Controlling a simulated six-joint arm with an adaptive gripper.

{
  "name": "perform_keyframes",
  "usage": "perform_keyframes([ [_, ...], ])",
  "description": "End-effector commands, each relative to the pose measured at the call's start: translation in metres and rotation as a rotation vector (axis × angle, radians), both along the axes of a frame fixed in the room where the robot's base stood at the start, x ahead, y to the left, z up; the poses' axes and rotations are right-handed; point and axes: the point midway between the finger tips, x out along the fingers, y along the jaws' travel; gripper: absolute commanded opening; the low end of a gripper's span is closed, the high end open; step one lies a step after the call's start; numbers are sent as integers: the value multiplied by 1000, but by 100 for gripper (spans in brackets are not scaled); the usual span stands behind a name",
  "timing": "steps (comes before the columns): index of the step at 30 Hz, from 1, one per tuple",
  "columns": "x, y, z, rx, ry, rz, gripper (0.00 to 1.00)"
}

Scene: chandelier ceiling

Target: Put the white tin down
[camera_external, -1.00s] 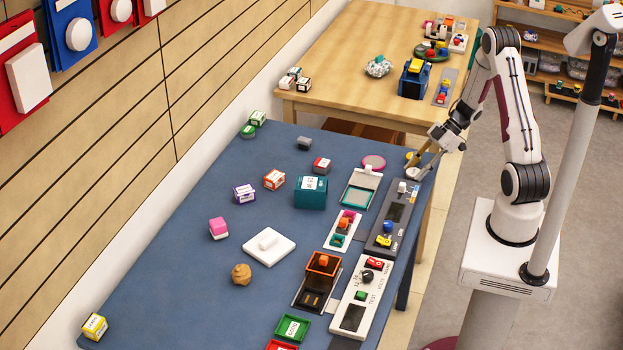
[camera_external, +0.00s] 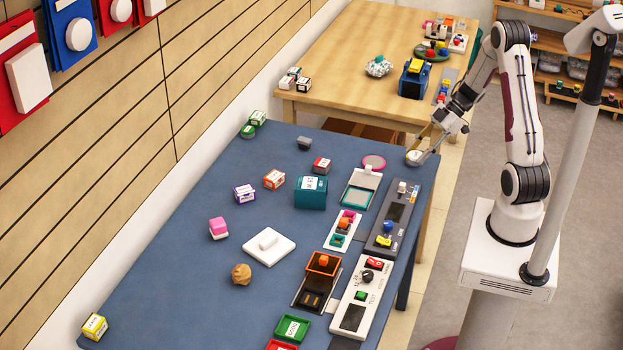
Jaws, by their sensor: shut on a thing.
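The white tin (camera_external: 413,159) is a small round pale thing at the far right corner of the blue table. My gripper (camera_external: 420,152) reaches down to it from the upper right, with its fingers shut on it. The fingers hide part of the tin. I cannot tell whether the tin touches the blue table (camera_external: 170,270) or is held a little above it.
A pink round disc (camera_external: 373,162) lies just left of the tin. A grey panel with buttons (camera_external: 397,215) and an open pale-green box (camera_external: 358,194) are nearer. A wooden table (camera_external: 345,60) stands behind. Open blue surface lies around the white square lidded block (camera_external: 269,247).

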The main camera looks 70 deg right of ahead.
Motion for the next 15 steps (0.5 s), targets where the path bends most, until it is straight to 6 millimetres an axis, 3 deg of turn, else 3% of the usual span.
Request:
perform_keyframes([
  [6, 0, 0, 22, -1, -2, 1, 10],
  [15, 0, 0, 31, 0, 1, -1, 10],
])
